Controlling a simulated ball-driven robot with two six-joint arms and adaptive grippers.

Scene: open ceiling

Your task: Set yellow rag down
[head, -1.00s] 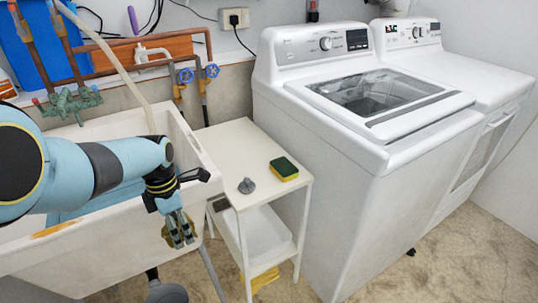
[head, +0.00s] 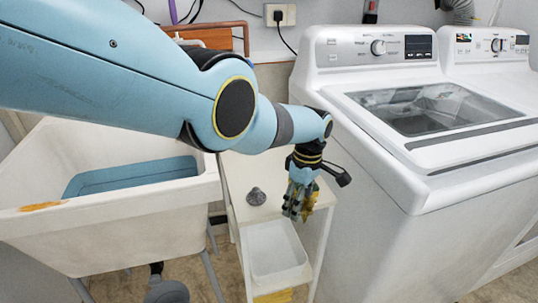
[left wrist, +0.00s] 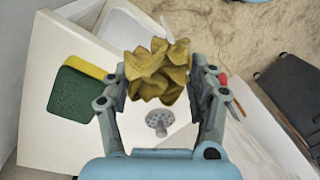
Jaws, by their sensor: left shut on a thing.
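The yellow rag (left wrist: 158,68) is crumpled between the fingers of my left gripper (left wrist: 160,84) in the left wrist view. In the head view, the left gripper (head: 298,204) points down above the right part of the small white table (head: 238,172), with the rag (head: 312,198) partly showing at its fingers. The gripper is shut on the rag. I cannot tell the exact gap between the rag and the tabletop. My right gripper is not in view.
A grey drain-like piece (head: 256,196) lies on the tabletop. A green and yellow sponge (left wrist: 78,90) lies near its edge, hidden by the gripper in the head view. A sink (head: 110,222) stands left, a washing machine (head: 375,150) right. A white bin (head: 277,255) sits below.

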